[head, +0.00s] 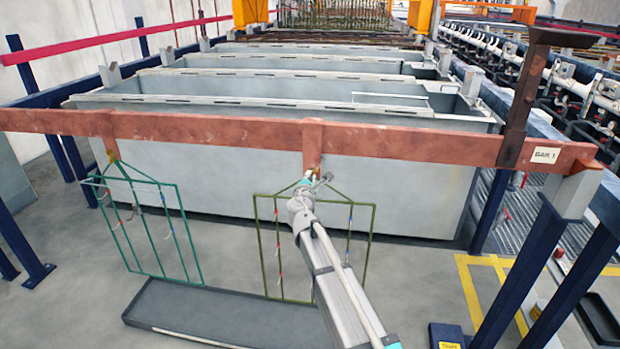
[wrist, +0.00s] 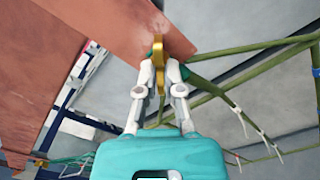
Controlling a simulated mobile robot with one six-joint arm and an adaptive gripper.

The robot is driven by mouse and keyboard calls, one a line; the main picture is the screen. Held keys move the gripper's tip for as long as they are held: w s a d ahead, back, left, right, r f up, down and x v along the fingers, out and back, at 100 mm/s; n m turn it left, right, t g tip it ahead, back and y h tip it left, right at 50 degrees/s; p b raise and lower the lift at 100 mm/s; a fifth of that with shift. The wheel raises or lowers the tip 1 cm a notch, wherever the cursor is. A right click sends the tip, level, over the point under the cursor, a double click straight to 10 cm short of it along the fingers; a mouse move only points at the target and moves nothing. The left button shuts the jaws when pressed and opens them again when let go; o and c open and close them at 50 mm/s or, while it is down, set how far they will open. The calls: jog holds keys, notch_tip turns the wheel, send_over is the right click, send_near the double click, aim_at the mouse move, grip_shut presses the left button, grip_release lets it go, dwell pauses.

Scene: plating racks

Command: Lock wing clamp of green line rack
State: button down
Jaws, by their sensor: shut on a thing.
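An olive-green wire rack (head: 371,235) hangs from the copper-coloured bar (head: 220,128) near its middle. A teal-green rack (head: 178,232) hangs further left, with a small brass clamp (head: 113,157) at its top. My gripper (head: 314,181) is at the top of the olive-green rack, just under the bar. In the wrist view, my gripper (wrist: 160,82) is shut on a brass wing clamp (wrist: 158,50) at the bar's edge. The clamp stands lengthwise between the fingertips, which hide part of it. The olive-green rods (wrist: 255,47) run off to the right beside the fingers.
A dark grey tray (head: 215,312) lies on the floor below the racks. Large grey tanks (head: 290,185) stand behind the bar. A rusty upright hook (head: 522,95) rises near the bar's right end, beside a "BAR 1" label (head: 545,155). Blue posts (head: 515,275) stand at right.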

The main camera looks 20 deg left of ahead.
jog(key=shift+n, duration=0.4)
jog(key=shift+d+n, duration=0.1)
jog(key=shift+n, duration=3.8)
jog(key=c, duration=0.8)
grip_release()
jog(key=shift+s, duration=0.1)
jog(key=v, duration=1.1)
jog(key=shift+s+d, duration=0.15)
jog(key=shift+s, duration=0.25)
